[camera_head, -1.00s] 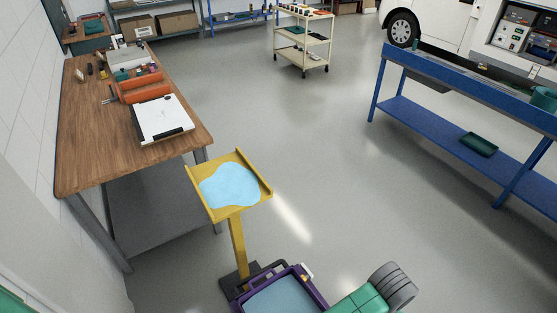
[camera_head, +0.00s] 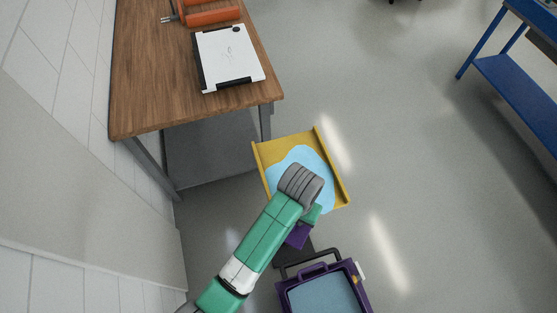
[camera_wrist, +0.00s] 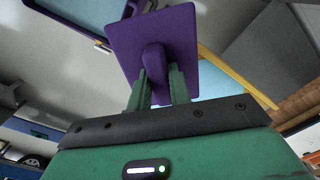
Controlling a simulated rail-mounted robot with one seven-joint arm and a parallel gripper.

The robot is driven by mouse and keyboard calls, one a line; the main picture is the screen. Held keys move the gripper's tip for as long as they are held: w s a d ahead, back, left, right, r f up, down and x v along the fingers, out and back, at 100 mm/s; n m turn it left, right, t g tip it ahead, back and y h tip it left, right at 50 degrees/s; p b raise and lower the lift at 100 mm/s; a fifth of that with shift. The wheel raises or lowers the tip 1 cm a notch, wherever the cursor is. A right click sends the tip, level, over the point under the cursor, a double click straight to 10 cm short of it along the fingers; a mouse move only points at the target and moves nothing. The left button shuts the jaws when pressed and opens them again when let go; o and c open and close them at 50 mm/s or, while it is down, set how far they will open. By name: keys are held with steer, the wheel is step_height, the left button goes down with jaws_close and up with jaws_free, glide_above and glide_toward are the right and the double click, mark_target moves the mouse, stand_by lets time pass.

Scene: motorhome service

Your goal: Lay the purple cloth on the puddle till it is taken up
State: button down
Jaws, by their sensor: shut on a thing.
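The purple cloth (camera_wrist: 152,40) looks like a flat square pad with a raised ridge in the wrist view. My gripper (camera_wrist: 160,84) is shut on that ridge with its two green fingers. In the head view the cloth (camera_head: 297,236) shows below my gripper (camera_head: 312,214), at the near edge of the yellow stand. The light-blue puddle (camera_head: 289,166) lies on the yellow stand top (camera_head: 331,167). My wrist hides part of it. In the wrist view the cloth covers part of the puddle (camera_wrist: 213,91). I cannot tell whether they touch.
A purple-rimmed tray (camera_head: 366,289) with a light-blue inside stands at the near side of the stand. A wooden bench (camera_head: 160,75) with a white case (camera_head: 228,55) and an orange bin (camera_head: 213,16) is at the left. A blue bench (camera_head: 520,95) is far right. Grey floor is clear between.

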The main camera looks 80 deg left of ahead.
steer(key=w+a, duration=0.2)
steer(key=a, duration=0.2)
steer(key=w+a+f, duration=0.1)
steer(key=w+a, duration=0.1)
steer(key=a, duration=0.3)
steer(key=w+a, duration=0.2)
steer(key=a, duration=0.3)
steer(key=shift+f, duration=0.25)
steer(key=shift+w+a+f, duration=0.1)
steer(key=shift+a+f, duration=0.1)
steer(key=shift+f, duration=1.55)
steer(key=shift+f, duration=0.1)
steer(key=c, duration=1.7)
jaws_free()
steer(key=shift+f, duration=0.1)
steer(key=o, duration=0.4)
